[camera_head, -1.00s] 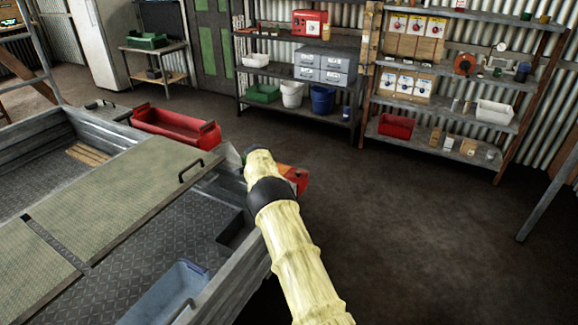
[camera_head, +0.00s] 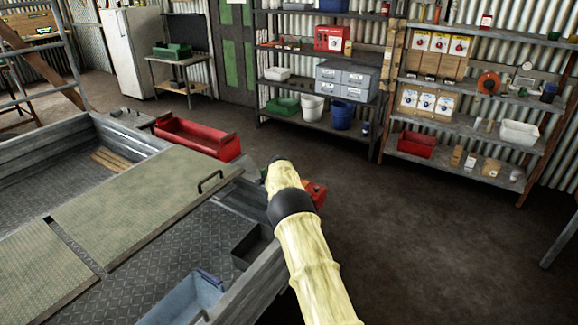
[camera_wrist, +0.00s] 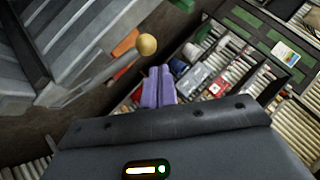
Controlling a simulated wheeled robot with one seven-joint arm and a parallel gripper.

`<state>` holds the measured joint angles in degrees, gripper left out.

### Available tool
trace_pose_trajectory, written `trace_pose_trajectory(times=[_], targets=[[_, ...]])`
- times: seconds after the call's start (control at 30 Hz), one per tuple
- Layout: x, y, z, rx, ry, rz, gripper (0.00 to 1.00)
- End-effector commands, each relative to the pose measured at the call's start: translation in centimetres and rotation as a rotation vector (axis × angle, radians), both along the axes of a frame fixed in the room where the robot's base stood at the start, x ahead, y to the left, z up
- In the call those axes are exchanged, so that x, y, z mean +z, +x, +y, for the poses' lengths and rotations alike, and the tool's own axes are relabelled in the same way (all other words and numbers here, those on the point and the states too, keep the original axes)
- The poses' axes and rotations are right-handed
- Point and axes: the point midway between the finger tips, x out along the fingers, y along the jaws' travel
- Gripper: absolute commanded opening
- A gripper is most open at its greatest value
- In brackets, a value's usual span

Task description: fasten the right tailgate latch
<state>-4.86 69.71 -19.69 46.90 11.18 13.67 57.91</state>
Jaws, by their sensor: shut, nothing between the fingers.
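My gripper (camera_wrist: 158,87) shows in the wrist view as two purple fingers pressed together, with nothing between them. A yellow ball knob (camera_wrist: 147,44) on a thin rod is just above and left of the fingertips in that view, beside the grey ribbed metal of the trailer (camera_wrist: 62,28). It looks like a latch handle, but I cannot tell its state. The fingers appear apart from the knob. In the head view my cream-sleeved arm reaches to the corner of the grey trailer (camera_head: 262,285) and hides the gripper, the knob and any latch there.
A red tray (camera_head: 195,138) lies beyond the trailer, and a red object (camera_head: 314,192) shows beside my arm. A blue bin (camera_head: 185,302) sits in the trailer bed. Shelves (camera_head: 455,128) line the back wall.

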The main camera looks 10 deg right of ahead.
Motion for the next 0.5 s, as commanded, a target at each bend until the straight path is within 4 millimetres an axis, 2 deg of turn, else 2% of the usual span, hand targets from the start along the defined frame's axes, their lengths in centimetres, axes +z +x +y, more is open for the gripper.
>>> trace_pose_trajectory(times=[0.03,0.1,0.17,0.5], targets=[[1.6,-0.1,-0.2,0.0,0.001,-0.006,0.0],[2.9,-0.3,-0.6,0.0,0.0,-0.006,0.0],[2.7,-0.7,-0.1,0.003,0.0,-0.004,0.0],[5.6,-3.5,0.4,-0.005,-0.001,-0.006,0.0]])
